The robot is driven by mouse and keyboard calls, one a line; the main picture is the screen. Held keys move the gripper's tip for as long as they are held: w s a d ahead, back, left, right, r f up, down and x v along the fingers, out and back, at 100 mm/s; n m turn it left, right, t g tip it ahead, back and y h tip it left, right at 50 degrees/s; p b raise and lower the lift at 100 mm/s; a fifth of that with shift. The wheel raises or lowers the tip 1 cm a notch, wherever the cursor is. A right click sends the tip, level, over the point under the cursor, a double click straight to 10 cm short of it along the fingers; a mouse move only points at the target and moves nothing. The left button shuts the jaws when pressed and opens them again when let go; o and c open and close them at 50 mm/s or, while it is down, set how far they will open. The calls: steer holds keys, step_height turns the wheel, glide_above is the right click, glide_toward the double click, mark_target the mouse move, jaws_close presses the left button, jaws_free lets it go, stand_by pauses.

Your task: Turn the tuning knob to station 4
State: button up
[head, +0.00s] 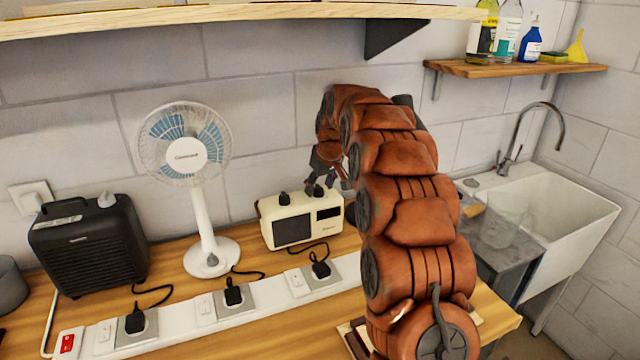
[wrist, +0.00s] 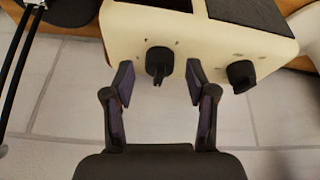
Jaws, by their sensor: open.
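The cream radio (head: 300,230) stands on the wooden bench, with a dark speaker panel and a small dark display on its front. Two black knobs sit on its top: a left knob (head: 283,197) and a right knob (head: 318,190). My gripper (head: 324,178) is at the right knob, partly hidden by my arm. In the wrist view the radio (wrist: 120,30) appears turned around. There my gripper (wrist: 159,80) is open, its fingers apart on both sides of one knob (wrist: 158,62); contact is not visible. The other knob (wrist: 241,75) is outside the fingers. Station marks are too small to read.
A white fan (head: 200,190) and a black heater (head: 90,245) stand left of the radio. A white power strip (head: 180,318) with plugs and cables runs along the front. A shelf (head: 240,14) overhangs above. A sink (head: 560,215) is at the right.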

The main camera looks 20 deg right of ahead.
steer(key=shift+w+f, duration=0.15)
steer(key=shift+f, duration=0.3)
jaws_close()
